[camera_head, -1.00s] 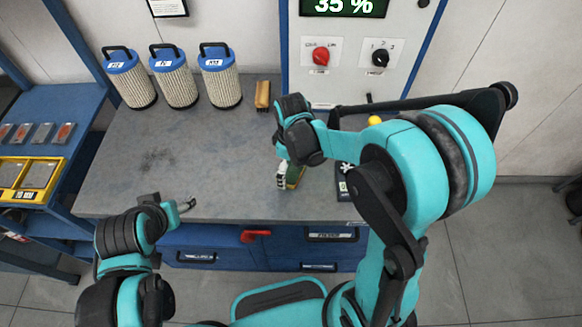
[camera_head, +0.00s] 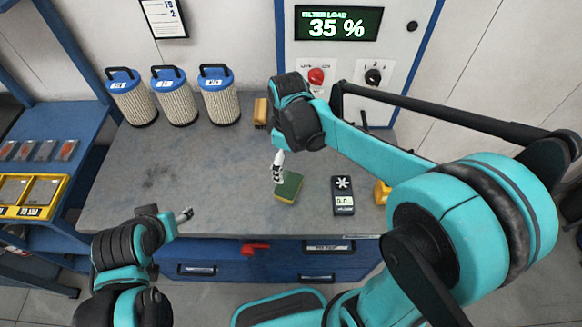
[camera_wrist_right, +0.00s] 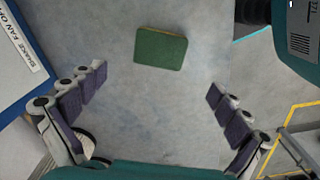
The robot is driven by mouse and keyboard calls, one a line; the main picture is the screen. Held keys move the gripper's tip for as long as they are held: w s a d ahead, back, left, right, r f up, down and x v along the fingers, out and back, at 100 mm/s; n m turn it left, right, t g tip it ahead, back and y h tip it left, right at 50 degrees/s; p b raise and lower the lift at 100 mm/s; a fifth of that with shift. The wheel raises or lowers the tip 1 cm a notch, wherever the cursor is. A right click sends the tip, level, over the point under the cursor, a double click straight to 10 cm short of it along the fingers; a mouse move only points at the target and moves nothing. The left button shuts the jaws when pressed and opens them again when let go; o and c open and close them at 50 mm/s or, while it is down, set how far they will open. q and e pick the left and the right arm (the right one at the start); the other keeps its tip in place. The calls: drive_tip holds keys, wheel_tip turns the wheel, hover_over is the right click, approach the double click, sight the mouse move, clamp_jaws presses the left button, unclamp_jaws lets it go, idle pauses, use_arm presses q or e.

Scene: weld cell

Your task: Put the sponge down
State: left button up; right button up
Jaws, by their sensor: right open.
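The sponge (camera_head: 290,188), green on top with a yellow edge, lies flat on the grey bench top. It also shows in the right wrist view (camera_wrist_right: 161,48), beyond and between the fingertips, with bare bench around it. My right gripper (camera_head: 278,172) is just to the left of and above the sponge in the head view. In the wrist view its fingers (camera_wrist_right: 158,82) are spread wide and hold nothing. My left gripper (camera_head: 186,215) is at the bench's front edge at the left, far from the sponge; its fingers are too small to read.
Several filter cartridges (camera_head: 175,100) stand at the back left. A tan block (camera_head: 261,112) is behind my right gripper. The left-middle of the bench (camera_head: 165,175) is clear.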

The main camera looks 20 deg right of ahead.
drive_tip(key=s+d+r+m+t, duration=0.2)
drive_tip(key=s+m+t, duration=0.1)
drive_tip(key=s+m, duration=0.2)
drive_tip(key=s+d+r+m+t, duration=0.2)
drive_tip(key=s+m+t, duration=0.2)
drive_tip(key=s+m, duration=0.1)
drive_tip(key=shift+s+d, duration=0.15)
drive_tip(key=shift+d, duration=0.2)
